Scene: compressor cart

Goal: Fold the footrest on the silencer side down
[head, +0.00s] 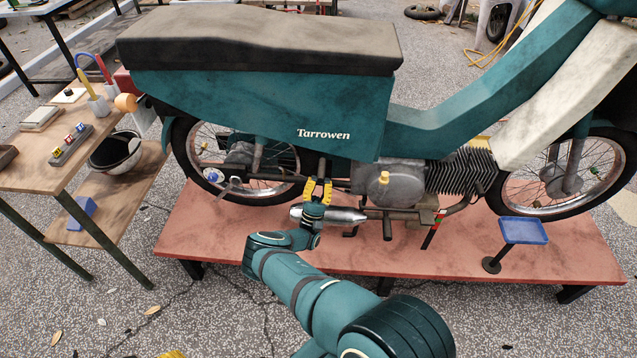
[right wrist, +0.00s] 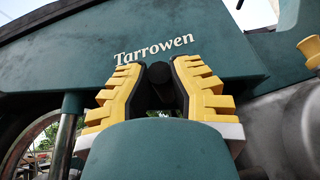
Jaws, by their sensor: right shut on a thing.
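The teal moped (head: 250,105) marked Tarrowen stands on a low red platform (head: 210,235). Its silver silencer (head: 345,215) runs low along the near side. My right gripper (head: 318,186) is just above the silencer, with its yellow fingers pointing up. In the right wrist view its fingers (right wrist: 160,85) are shut on the dark round end of the footrest (right wrist: 160,74), which is seen end-on against the teal side panel. The fingers hide most of the footrest, so its angle is hard to tell. A yellow tip at the bottom edge of the head view looks like my left gripper (head: 172,354).
A blue tray on a stand (head: 523,231) is at the platform's right. The engine (head: 390,183) is right of my right gripper. The platform's front left is clear.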

